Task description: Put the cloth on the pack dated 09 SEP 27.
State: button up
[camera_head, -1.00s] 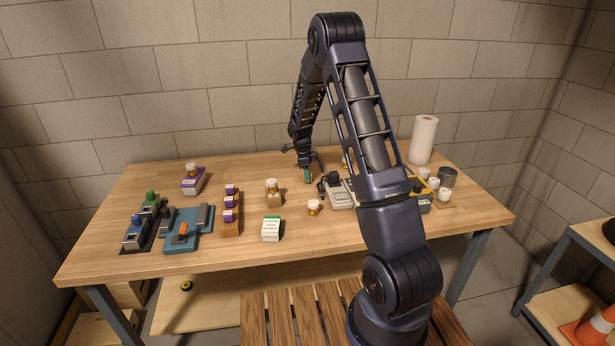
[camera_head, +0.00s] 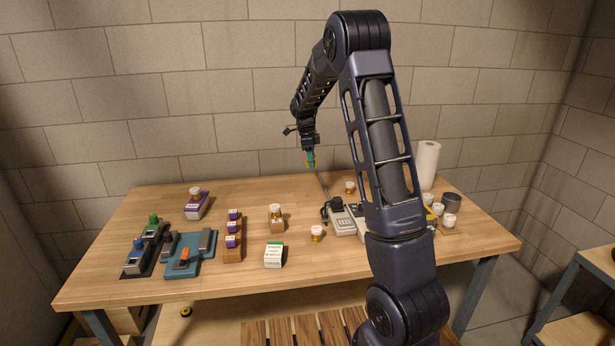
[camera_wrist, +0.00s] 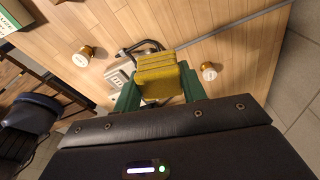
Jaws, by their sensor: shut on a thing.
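My gripper (camera_wrist: 157,88) has green fingertips and is shut on a folded yellow cloth (camera_wrist: 160,80). In the head view my gripper (camera_head: 310,158) is raised above the back of the table. A white pack with a green top (camera_head: 274,256) stands at the front middle; it also shows at the top left of the wrist view (camera_wrist: 10,17). A purple and white pack (camera_head: 196,207) lies at the back left with a white-capped item on it. Print on the packs is too small to read, so I cannot tell which bears 09 SEP 27.
A wooden block with small purple packs (camera_head: 233,238) and a teal fixture (camera_head: 186,257) stand at the left. A grey device (camera_head: 340,217) with a cord is below my gripper. A paper roll (camera_head: 428,164) and cups (camera_head: 449,220) stand at the right. The front middle table is mostly clear.

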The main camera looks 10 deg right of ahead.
jog(key=s+a+r+n, duration=0.1)
jog(key=s+a+r, duration=0.3)
jog(key=s+a, duration=0.75)
jog(key=r+n, duration=0.1)
jog(key=n, duration=0.1)
send_over(275, 249)
jog(key=f, duration=1.9)
jog(key=shift+s+a+f, duration=0.1)
jog(key=shift+a+f, duration=0.15)
jog(key=shift+f, duration=0.1)
jog(key=shift+f, duration=0.1)
jog(key=o, duration=1)
jog(key=shift+c, duration=0.2)
